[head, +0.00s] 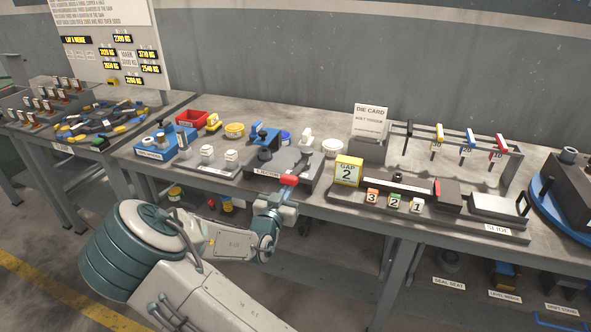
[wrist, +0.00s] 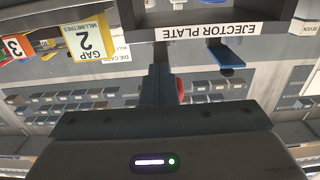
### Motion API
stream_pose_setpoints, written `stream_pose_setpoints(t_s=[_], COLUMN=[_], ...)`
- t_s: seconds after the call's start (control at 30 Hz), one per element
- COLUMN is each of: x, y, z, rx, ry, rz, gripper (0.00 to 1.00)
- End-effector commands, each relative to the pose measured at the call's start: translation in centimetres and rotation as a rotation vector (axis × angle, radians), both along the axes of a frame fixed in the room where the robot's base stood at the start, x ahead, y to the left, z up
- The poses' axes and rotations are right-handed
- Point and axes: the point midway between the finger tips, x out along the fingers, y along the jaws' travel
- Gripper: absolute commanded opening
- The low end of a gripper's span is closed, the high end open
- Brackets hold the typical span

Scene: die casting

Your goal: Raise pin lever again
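The ejector station (head: 305,160) is a grey plate with dark posts on the bench. Its label, "EJECTOR PLATE" (wrist: 206,30), shows upside down in the wrist view. A red handle (head: 289,180), which looks like the pin lever's grip, is at the station's front edge. My gripper (head: 287,194) is right at this handle from the front. In the wrist view my gripper (wrist: 158,85) has its dark fingers close together at the middle, and a sliver of the red handle (wrist: 180,90) shows beside them. Whether the handle is between the fingers is hidden. The lever's arm is mostly hidden.
A yellow "GAP 2" block (head: 347,170) and numbered blocks (head: 394,202) stand to the right. A blue clamp-like part (head: 264,136) stands behind the station, and a tray with white knobs (head: 207,158) to its left.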

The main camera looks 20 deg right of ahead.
Motion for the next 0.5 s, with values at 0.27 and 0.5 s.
stream_pose_setpoints(t_s=[0.27,0.5], x=[-0.01,0.08], y=[-0.01,-0.07], z=[0.54,0.84], rx=[0.0,0.0], ry=[0.0,0.0], rz=[0.0,0.0], gripper=[0.0,0.0])
